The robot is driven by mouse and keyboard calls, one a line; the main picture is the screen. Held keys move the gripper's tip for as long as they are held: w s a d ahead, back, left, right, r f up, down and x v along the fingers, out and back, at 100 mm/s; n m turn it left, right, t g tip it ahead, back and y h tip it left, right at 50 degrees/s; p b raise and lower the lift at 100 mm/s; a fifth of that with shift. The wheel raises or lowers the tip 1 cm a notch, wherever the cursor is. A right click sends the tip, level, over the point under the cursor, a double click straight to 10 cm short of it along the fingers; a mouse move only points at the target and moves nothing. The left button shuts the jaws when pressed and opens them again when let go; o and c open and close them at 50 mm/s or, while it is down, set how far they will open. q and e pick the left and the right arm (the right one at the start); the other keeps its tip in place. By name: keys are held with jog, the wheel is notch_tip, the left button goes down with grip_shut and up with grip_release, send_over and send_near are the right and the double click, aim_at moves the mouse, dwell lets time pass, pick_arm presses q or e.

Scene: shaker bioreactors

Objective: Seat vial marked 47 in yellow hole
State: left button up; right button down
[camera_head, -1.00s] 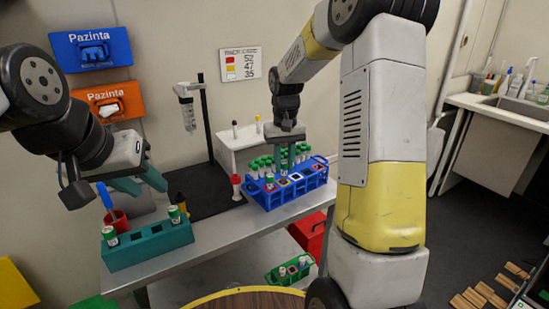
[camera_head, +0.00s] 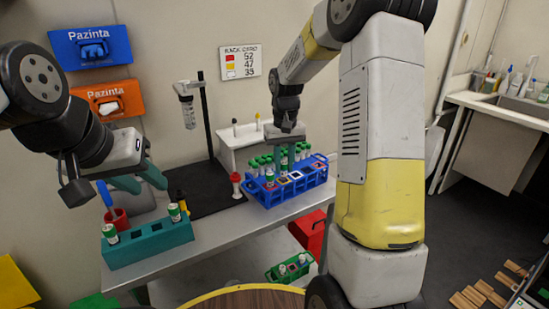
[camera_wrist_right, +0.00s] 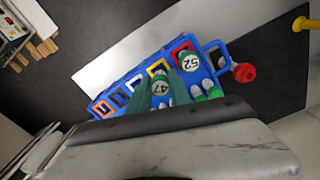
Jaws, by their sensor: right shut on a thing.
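The vial marked 47 (camera_wrist_right: 160,88) has a green cap and a pale numbered top. My right gripper (camera_head: 285,154) is shut on it, with green fingers on both sides in the right wrist view. The blue rack (camera_head: 292,194) lies directly below, with coloured hole frames. The yellow-framed hole (camera_wrist_right: 157,67) shows right beside vial 47; I cannot tell whether the vial's lower end is inside it. The vial marked 52 (camera_wrist_right: 188,63) stands in the red-framed hole. My left gripper (camera_head: 139,182) is open and empty above the teal rack (camera_head: 150,250).
The teal rack holds two vials. Several green-capped vials stand at the blue rack's back. A red-capped bottle (camera_head: 236,186) stands left of it. A rack card (camera_head: 241,62) pairs red with 52, yellow with 47, white with 35. A clamp stand (camera_head: 206,115) rises behind.

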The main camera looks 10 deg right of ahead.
jog(key=shift+f, duration=0.95)
dwell(0.7)
jog(key=c, duration=1.1)
grip_release()
jog(key=shift+r, duration=0.1)
notch_tip(320, 180, up, 7)
jog(key=shift+f, duration=0.1)
jog(key=shift+r, duration=0.45)
